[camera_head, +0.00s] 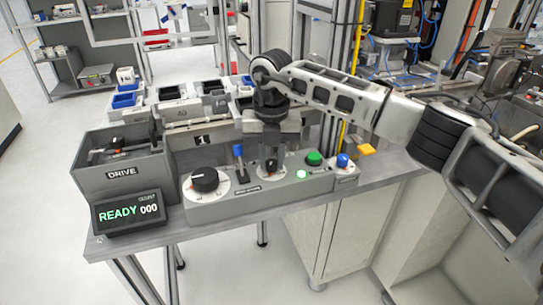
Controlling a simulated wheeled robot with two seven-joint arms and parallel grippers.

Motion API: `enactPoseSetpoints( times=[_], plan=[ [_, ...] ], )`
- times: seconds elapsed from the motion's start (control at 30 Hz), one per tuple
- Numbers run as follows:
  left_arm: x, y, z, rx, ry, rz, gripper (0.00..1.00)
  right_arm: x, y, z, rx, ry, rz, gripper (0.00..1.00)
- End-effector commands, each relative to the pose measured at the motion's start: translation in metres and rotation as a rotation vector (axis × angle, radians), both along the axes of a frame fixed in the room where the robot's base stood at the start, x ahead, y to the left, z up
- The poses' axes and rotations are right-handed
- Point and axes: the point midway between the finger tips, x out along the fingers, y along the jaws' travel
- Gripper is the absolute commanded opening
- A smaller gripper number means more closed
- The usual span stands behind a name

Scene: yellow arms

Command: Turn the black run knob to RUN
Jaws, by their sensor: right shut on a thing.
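The grey control panel (225,205) stands on the bench. My right gripper (270,157) points straight down over its middle and is shut on a small black knob (270,167) on a round white plate. The fingers partly hide this knob, and its pointer setting and label cannot be read. A larger black knob (205,180) on a white dial sits at the panel's left end, apart from the gripper. The display (128,211) reads READY and 000. My left gripper is not in view.
A blue-tipped lever (238,158) stands just left of the gripper. A green button (314,158), a lit green lamp (301,174) and a blue button (342,160) are to its right. A grey DRIVE bin (120,182) and several parts bins stand left and behind.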

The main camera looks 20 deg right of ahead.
Motion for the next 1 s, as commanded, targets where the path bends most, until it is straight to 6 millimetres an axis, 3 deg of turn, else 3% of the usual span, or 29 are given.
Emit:
enactPoseSetpoints(
  times=[0.4, 1.0],
  plan=[
    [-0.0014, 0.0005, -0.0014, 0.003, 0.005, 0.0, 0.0, 0.0016, -0.0007, 0.0028, 0.001, -0.007, -0.237, 0.0],
    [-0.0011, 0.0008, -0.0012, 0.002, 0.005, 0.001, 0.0, 0.0019, -0.0008, 0.0029, 0.001, -0.008, -0.288, 0.0]
  ],
)
